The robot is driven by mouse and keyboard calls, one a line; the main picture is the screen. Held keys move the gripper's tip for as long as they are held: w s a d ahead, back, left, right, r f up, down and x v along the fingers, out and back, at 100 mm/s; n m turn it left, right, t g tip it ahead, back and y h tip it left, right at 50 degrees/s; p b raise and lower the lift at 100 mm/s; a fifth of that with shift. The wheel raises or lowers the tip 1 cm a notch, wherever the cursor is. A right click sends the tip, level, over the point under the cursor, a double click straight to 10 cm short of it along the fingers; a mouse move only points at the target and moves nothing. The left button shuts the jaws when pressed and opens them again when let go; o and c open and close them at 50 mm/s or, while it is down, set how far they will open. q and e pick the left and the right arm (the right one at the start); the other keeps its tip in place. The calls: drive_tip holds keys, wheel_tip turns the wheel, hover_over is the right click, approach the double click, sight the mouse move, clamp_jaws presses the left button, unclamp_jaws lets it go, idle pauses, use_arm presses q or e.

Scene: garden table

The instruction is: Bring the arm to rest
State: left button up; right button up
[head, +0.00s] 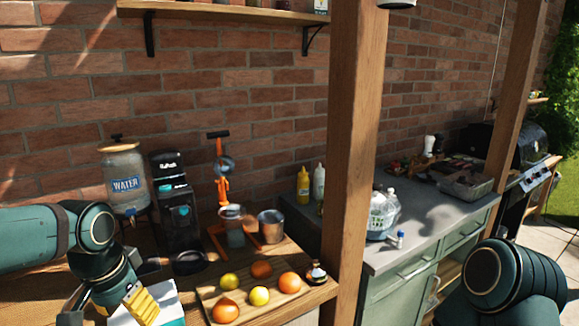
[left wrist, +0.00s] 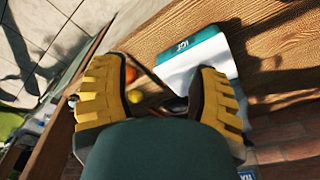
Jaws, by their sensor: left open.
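My left gripper (head: 140,303) is at the lower left of the head view, over the near left part of the wooden table. In the left wrist view its two yellow ribbed fingers stand wide apart (left wrist: 160,92), with nothing held between them. A white and teal box (head: 168,303) lies just below and behind the gripper; it also shows in the left wrist view (left wrist: 192,58), beyond the fingers. My right arm shows at the lower right of the head view, but its gripper is out of the picture.
A cutting board (head: 243,314) holds several oranges and lemons. Behind stand a water dispenser (head: 125,180), a black coffee machine (head: 175,205), an orange juicer press (head: 222,185) and a metal pot (head: 271,227). A wooden post (head: 352,150) rises before the green counter (head: 400,290).

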use_arm(q)
drive_tip(key=w+d+f+h, duration=0.1)
drive_tip(key=d+f, duration=0.4)
drive_tip(key=f, duration=0.4)
drive_tip(key=w+d+f+h, duration=0.1)
drive_tip(key=d+f, duration=0.4)
drive_tip(key=f, duration=0.4)
drive_tip(key=s+d+f+n, duration=0.1)
drive_tip(key=s+d+f, duration=0.1)
drive_tip(key=f, duration=0.4)
drive_tip(key=s+d+f+n+h, duration=0.1)
drive_tip(key=s+d+f+n, duration=0.1)
drive_tip(key=s+f, duration=0.3)
drive_tip(key=s+d+f+n, duration=0.1)
drive_tip(key=s+d+f, duration=0.3)
drive_tip(key=f, duration=0.2)
drive_tip(key=shift+f+n+h, duration=0.3)
drive_tip(key=shift+f, duration=0.1)
drive_tip(key=shift+w+d, duration=0.1)
drive_tip(key=shift+c, duration=1.3)
